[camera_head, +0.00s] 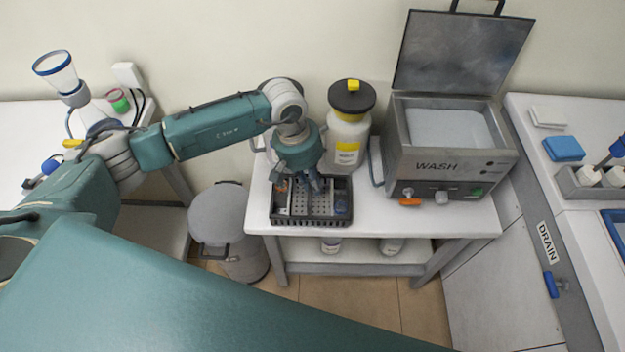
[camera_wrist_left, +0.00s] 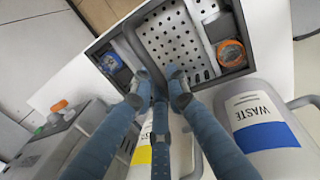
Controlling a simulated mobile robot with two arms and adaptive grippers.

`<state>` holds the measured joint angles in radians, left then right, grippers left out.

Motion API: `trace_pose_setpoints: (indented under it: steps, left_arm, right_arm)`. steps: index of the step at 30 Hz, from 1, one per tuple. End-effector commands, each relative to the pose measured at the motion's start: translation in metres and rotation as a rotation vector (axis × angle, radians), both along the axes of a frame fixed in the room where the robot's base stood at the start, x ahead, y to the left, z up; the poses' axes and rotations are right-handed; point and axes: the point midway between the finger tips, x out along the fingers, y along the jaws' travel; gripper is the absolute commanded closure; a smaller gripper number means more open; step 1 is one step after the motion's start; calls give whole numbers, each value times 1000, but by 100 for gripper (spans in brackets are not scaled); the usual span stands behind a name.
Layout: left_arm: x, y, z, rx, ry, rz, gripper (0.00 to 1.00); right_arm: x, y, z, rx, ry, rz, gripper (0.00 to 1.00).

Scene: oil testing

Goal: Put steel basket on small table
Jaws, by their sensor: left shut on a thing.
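The steel basket (camera_head: 310,221) is a dark rectangular tray with a perforated grey middle and small parts in its side compartments. It is over the left front of the small white table (camera_head: 420,222); whether it rests fully on the top I cannot tell. My left gripper (camera_head: 314,186) reaches down into it from above. In the left wrist view, the left gripper (camera_wrist_left: 160,84) is shut on the basket's dark arched handle, above the perforated floor (camera_wrist_left: 178,42). A blue-topped part (camera_wrist_left: 110,63) and an orange ring (camera_wrist_left: 230,52) sit in the basket. My right gripper is not in view.
A yellow-labelled bottle (camera_head: 347,135) stands behind the basket. The WASH unit (camera_head: 440,165), lid up, fills the table's right side. A grey bin (camera_head: 222,225) stands left of the table. The DRAIN counter (camera_head: 545,250) is at right. The table's front middle is clear.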

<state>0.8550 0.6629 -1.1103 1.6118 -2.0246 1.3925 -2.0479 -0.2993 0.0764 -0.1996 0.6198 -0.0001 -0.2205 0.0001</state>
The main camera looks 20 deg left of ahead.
Motion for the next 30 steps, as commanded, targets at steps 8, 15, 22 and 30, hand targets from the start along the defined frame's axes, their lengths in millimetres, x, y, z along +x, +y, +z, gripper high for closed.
trace_pose_setpoints:
  steps: [8,15,22,30]
  left_arm:
    - [1,0,-2,-1,-3,-1,100]
    - [0,0,-2,-1,-1,0,67]
    - [0,0,0,-1,-1,0,67]
    - [0,7,33,0,-8,-1,67]
  right_arm:
    - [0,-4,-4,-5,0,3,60]
    - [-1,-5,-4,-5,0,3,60]
    - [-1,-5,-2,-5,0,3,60]
    - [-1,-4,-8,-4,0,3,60]
